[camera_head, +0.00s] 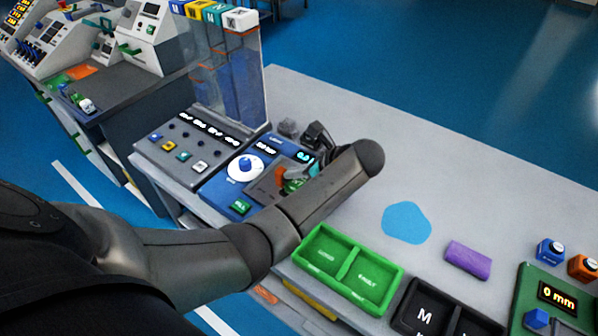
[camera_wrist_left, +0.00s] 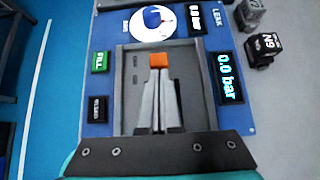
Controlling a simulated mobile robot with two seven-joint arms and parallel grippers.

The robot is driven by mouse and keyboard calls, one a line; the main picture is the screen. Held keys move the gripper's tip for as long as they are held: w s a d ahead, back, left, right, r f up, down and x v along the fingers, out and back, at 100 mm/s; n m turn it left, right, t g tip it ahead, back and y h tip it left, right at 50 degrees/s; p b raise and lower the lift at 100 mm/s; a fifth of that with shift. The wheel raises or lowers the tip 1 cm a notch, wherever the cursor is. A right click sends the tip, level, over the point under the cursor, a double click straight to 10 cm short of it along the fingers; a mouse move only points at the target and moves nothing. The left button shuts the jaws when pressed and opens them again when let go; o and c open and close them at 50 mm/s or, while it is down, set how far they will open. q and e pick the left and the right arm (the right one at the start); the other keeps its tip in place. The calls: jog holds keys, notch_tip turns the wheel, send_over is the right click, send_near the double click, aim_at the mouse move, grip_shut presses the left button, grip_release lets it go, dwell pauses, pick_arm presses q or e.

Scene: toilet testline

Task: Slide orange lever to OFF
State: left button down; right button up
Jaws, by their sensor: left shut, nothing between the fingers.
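The orange lever (camera_wrist_left: 159,60) is a small orange block on a grey recessed plate (camera_wrist_left: 128,72) of the blue test panel. My left gripper (camera_wrist_left: 158,75) is shut and empty. Its grey fingertips are right at the near edge of the orange lever in the wrist view; I cannot tell whether they touch. The fingers hide the plate below the lever, and no OFF mark is readable. In the head view my left arm reaches over the blue panel (camera_head: 222,181) and partly covers the lever area. My right gripper is not in view.
The panel has a white dial with a blue knob (camera_wrist_left: 153,18), a green FILL button (camera_wrist_left: 100,62) and a display reading 0.0 bar (camera_wrist_left: 230,78). A black N9 block (camera_wrist_left: 264,50) stands beside it. A green tray (camera_head: 313,240) and purple block (camera_head: 468,260) lie right of my arm.

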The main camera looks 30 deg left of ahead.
aim_at(283, 172)
pick_arm(q)
jog(key=shift+a, duration=0.1)
jog(key=shift+w+a+r+p, duration=0.1)
jog(key=shift+a+r+p, duration=0.05)
jog(key=shift+a+p, duration=0.45)
jog(key=shift+a+r+p, duration=0.1)
jog(key=shift+a+p, duration=0.45)
jog(key=shift+a+f, duration=0.15)
jog(key=shift+a, duration=0.3)
